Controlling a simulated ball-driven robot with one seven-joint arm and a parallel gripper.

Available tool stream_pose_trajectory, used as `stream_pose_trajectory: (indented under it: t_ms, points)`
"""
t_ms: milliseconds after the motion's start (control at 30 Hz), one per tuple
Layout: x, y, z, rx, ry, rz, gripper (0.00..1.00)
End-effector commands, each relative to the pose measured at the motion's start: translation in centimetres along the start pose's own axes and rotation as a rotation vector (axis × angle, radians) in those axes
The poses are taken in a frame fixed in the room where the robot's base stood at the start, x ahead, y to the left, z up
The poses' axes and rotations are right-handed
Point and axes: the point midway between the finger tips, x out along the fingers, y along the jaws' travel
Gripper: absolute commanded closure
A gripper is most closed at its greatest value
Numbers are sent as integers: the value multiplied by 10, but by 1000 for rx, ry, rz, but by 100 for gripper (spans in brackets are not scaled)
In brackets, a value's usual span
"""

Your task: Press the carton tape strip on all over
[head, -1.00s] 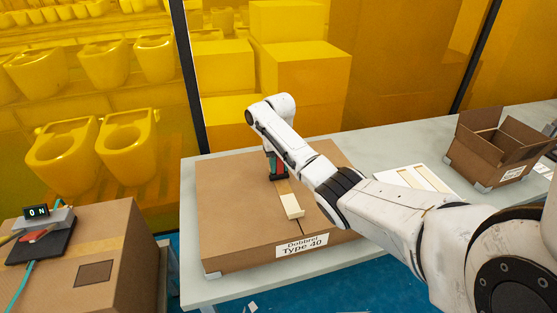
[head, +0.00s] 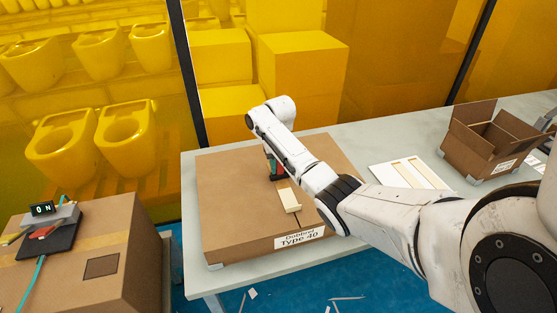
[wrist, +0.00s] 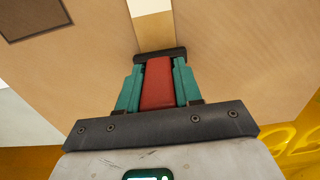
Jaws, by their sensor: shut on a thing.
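A large closed carton (head: 225,205), labelled "Dobbrel Type 40" on its near side, lies flat on the table. A pale tape strip (head: 288,198) runs along the seam on its top. The strip's near end looks lighter and slightly raised. In the wrist view the strip (wrist: 152,27) shows at the top, pale and then tan closer to me. My gripper (wrist: 158,90) has teal fingers shut on a red-handled tool (wrist: 158,84) with a dark bar at its end. The bar lies across the seam line; I cannot tell whether it touches the carton. My arm partly hides my gripper (head: 275,168) in the head view.
A white sheet with pale strips (head: 383,176) lies right of the carton. An open box (head: 480,150) stands farther right on the grey table (head: 345,137). At left, another box (head: 65,270) carries a device reading "ON" (head: 45,215) with a teal cable. Scraps lie on the blue floor.

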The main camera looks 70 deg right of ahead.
Motion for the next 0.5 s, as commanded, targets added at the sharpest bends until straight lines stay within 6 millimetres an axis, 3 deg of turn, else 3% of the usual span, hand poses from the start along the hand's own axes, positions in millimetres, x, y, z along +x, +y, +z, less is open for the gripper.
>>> stream_pose_trajectory:
  t_ms: [500]
  points:
    - [2, 0, 19, -1, 0, -2, 90]
